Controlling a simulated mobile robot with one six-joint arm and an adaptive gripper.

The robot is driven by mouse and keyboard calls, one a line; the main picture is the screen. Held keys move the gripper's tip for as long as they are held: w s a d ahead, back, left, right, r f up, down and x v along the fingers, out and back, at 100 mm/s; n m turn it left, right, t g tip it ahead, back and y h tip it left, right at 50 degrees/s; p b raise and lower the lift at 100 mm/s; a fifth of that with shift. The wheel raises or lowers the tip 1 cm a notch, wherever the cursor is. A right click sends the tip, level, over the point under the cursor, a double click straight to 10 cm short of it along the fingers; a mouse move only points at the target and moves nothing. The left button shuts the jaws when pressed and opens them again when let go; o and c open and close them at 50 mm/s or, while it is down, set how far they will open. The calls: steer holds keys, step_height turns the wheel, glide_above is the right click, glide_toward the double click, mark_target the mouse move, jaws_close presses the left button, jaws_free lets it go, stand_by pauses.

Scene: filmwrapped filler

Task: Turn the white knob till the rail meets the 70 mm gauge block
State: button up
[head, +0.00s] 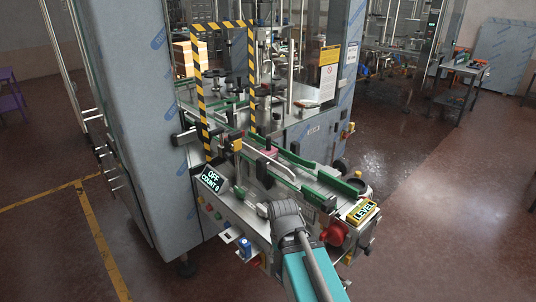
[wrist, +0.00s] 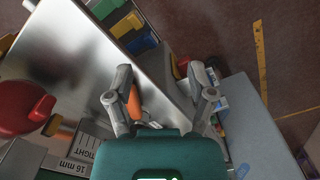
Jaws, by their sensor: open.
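My gripper (wrist: 163,85) is open in the wrist view, its two grey fingers spread with nothing held between the tips. An orange part (wrist: 134,104) shows beside the left finger. In the head view my gripper is largely hidden beyond my grey wrist, at the front of the machine. Green guide rails (head: 326,182) run along the conveyor. A small pink block (head: 268,153) sits between the rails; I cannot tell if it is the 70 mm gauge block. I cannot make out the white knob in either view.
A red knob (head: 336,233) stands at the conveyor's right end, and also in the wrist view (wrist: 22,108). A display (head: 211,180) reads OFF, COUNT 0. A yellow LEVEL sign (head: 362,211) is nearby. Several coloured blocks (wrist: 128,23) lie beside a metal panel (wrist: 95,50). Open floor lies right.

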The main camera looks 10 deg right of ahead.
steer(key=shift+c, duration=0.4)
step_height(320, 180, up, 11)
steer(key=n+p, duration=0.6)
steer(key=p, duration=0.5)
glide_above(263, 207)
steer(key=shift+w+a+f, duration=0.1)
steer(key=shift+f+b, duration=0.2)
steer(key=shift+b, duration=0.1)
step_height(263, 207, down, 13)
steer(key=b, duration=1.3)
steer(key=shift+f, duration=0.2)
jaws_close()
